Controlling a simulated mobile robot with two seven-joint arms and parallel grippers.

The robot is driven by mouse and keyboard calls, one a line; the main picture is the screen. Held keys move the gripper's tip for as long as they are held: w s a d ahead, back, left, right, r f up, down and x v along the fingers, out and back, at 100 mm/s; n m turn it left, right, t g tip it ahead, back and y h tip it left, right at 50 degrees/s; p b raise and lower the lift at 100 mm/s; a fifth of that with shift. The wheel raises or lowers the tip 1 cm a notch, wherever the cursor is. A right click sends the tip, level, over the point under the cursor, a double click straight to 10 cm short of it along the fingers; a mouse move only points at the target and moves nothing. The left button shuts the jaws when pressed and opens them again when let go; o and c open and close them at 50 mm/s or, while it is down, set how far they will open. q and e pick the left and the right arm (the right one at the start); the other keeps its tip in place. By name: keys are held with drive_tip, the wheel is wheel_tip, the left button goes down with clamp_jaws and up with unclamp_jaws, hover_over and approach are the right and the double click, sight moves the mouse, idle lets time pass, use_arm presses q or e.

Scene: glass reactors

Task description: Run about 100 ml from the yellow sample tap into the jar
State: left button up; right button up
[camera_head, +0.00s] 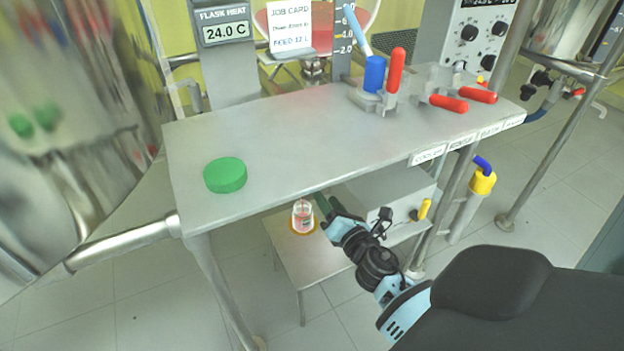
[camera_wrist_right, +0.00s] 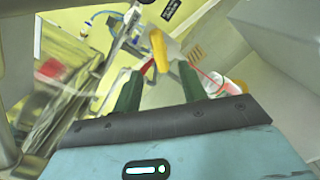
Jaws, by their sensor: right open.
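The jar (camera_head: 303,221) stands upright on a low stand below the bench, with pinkish-red content low in it. It also shows in the right wrist view (camera_wrist_right: 233,88), partly behind a finger. A thin red line, seemingly a liquid stream, comes down toward the jar. My right gripper (camera_head: 322,203) is beside the jar, under the bench edge. In the right wrist view its green fingers (camera_wrist_right: 160,88) are apart, with nothing held. The yellow tap handle (camera_wrist_right: 158,50) lies beyond and between the fingertips. The tap's outlet is unclear. My left gripper is not in view.
The grey bench (camera_head: 290,150) overhangs the low stand (camera_head: 300,268). A box with another yellow handle (camera_head: 424,209) is right of my gripper.

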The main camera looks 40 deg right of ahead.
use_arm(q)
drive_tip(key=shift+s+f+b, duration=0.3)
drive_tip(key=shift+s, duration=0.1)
use_arm(e)
drive_tip(key=x, duration=0.7)
drive_tip(key=shift+w, duration=0.35)
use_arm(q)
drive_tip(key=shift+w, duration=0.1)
use_arm(e)
clamp_jaws()
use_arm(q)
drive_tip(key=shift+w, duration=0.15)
use_arm(e)
drive_tip(key=shift+m, duration=0.4)
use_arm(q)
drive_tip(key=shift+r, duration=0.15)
use_arm(e)
drive_tip(key=shift+d+m, duration=0.1)
drive_tip(key=shift+m, duration=4.3)
